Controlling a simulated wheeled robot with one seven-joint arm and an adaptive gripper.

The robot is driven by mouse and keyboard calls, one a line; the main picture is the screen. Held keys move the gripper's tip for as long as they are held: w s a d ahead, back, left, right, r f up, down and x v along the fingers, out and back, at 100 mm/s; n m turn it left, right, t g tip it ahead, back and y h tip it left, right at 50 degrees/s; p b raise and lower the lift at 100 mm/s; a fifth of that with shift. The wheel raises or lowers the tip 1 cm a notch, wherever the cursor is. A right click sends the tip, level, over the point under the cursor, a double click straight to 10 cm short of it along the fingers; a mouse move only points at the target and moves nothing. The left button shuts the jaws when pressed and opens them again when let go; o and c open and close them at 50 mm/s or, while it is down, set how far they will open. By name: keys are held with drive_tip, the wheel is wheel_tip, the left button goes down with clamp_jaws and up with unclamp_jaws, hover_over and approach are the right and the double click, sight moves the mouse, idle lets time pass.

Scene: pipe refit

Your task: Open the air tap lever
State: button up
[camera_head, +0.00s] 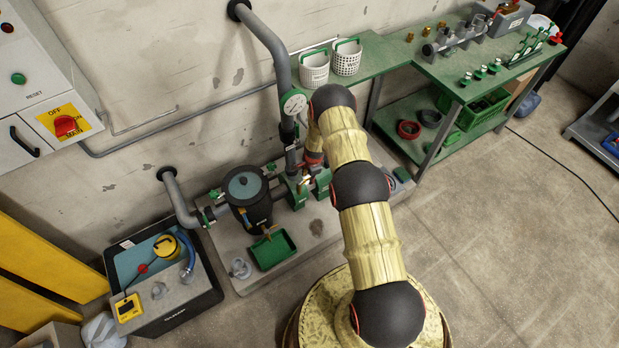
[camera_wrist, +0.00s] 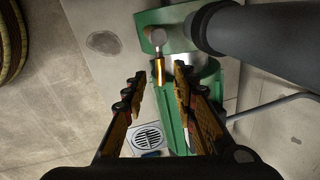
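In the wrist view a small orange-yellow lever (camera_wrist: 158,70) hangs below a round grey knob on a green fitting (camera_wrist: 190,62); it looks like the air tap lever. My gripper (camera_wrist: 157,84) is open, with one finger on each side of the lever's lower end and a visible gap on both sides. I cannot tell how deep the fingers reach. In the head view my gripper (camera_head: 313,160) is at the green pipe fittings, mostly hidden by my arm, and the lever is hard to make out there.
A dark pipe (camera_wrist: 265,38) runs close on the right in the wrist view. In the head view a black filter pot (camera_head: 247,190) stands left of my gripper, with a green tray (camera_head: 271,250) in front. A pressure gauge (camera_head: 294,102) is above. A green workbench (camera_head: 470,65) stands right.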

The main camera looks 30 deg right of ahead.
drive_tip(key=shift+c, duration=1.3)
drive_tip(key=c, duration=0.4)
clamp_jaws()
